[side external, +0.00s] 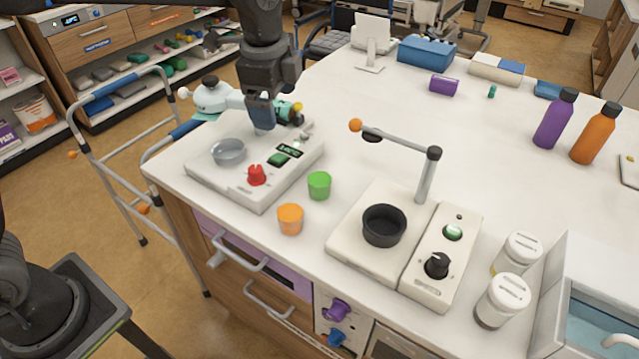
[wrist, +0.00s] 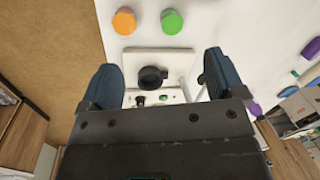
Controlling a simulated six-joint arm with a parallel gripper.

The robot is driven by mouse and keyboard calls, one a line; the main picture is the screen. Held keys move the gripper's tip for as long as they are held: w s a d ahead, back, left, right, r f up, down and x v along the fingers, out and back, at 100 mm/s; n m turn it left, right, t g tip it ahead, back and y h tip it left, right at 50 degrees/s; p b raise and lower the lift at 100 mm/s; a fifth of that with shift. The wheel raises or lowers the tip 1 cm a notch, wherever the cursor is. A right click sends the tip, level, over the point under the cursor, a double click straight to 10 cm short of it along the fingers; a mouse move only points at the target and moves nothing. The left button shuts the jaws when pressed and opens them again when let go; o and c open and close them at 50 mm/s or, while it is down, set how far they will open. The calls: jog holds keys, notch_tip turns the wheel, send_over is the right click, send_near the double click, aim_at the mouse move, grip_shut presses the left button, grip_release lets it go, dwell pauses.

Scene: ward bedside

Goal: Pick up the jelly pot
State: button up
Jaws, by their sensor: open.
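Two small pots stand on the white table: an orange pot (side external: 290,219) and a green pot (side external: 319,185) behind it to the right. Nothing readable marks either one as the jelly pot. In the wrist view the orange pot (wrist: 124,21) and the green pot (wrist: 172,21) show side by side near the top edge, beyond my fingertips. My gripper (side external: 263,115) is open with nothing between its fingers. In the side view it appears over the left device, up and left of both pots. Both blue fingers (wrist: 160,65) show spread in the wrist view.
A white device (side external: 225,185) with a clear dish and red knob stands left of the pots. Another device (side external: 350,240) with a black cup (side external: 384,226) and a jointed lamp-like arm (side external: 400,143) stands right. White-lidded jars (side external: 503,300) and bottles (side external: 556,120) are farther right. The table's middle is clear.

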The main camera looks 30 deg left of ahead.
aim_at(320, 176)
jog(key=w+d+f+m+g, duration=0.1)
jog(key=w+d+f+m, duration=0.5)
jog(key=w+f, duration=0.15)
jog(key=shift+y, duration=0.4)
jog(key=f, duration=0.5)
jog(key=a+f, duration=0.1)
jog(key=f, duration=0.9)
jog(key=shift+s+a, duration=0.4)
jog(key=shift+r, duration=0.1)
jog(key=c, duration=1)
jog(key=shift+o, duration=0.2)
jog(key=shift+r, duration=0.1)
